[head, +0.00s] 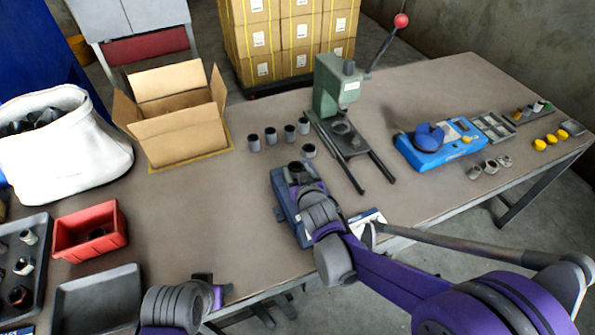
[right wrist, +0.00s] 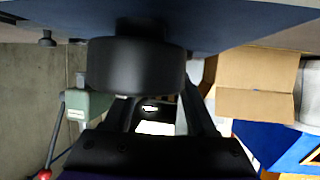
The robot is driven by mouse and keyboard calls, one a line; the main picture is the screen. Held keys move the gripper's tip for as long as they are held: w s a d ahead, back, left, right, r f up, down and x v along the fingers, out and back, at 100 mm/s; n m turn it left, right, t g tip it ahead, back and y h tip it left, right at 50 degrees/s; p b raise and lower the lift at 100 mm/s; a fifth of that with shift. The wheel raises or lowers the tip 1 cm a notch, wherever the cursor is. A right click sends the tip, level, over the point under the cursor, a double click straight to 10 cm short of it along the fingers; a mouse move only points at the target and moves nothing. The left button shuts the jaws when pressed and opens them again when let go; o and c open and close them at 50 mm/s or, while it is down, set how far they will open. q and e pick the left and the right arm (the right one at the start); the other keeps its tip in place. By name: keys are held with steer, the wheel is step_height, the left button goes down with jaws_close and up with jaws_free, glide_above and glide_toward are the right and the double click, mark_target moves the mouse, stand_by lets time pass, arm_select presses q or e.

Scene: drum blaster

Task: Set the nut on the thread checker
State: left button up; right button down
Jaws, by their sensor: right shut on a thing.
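My right gripper (head: 299,181) is shut on a dark round nut (head: 294,167). In the right wrist view the nut (right wrist: 137,66) is a wide dark grey cylinder at the ends of the fingers. It is over the blue thread checker (head: 281,207), which stands near the table's front edge. The checker's blue surface (right wrist: 240,25) fills the top of the wrist view. A dark post-like part lies between the nut and that surface; I cannot tell whether they touch. The arm hides part of the checker. My left gripper (head: 222,288) is low at the front edge, its jaws unclear.
Several dark grey cylinders (head: 270,136) stand behind the checker. A green lever press (head: 335,88) is behind to the right, and a blue device (head: 420,155) farther right. A cardboard box (head: 178,135), red bin (head: 70,238) and dark tray (head: 95,300) are at left.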

arm_select(q)
steer(key=shift+f+b, duration=0.5)
arm_select(e)
steer(key=shift+f, duration=0.65)
arm_select(q)
steer(key=shift+s, duration=0.1)
arm_select(e)
steer(key=c, duration=0.5)
jaws_free()
steer(key=shift+p+v, duration=2.05)
steer(key=shift+v, duration=3.4)
arm_select(q)
steer(key=r, duration=0.4)
steer(key=shift+w+r, duration=0.15)
steer(key=shift+w, duration=0.15)
arm_select(e)
steer(key=shift+s, duration=0.1)
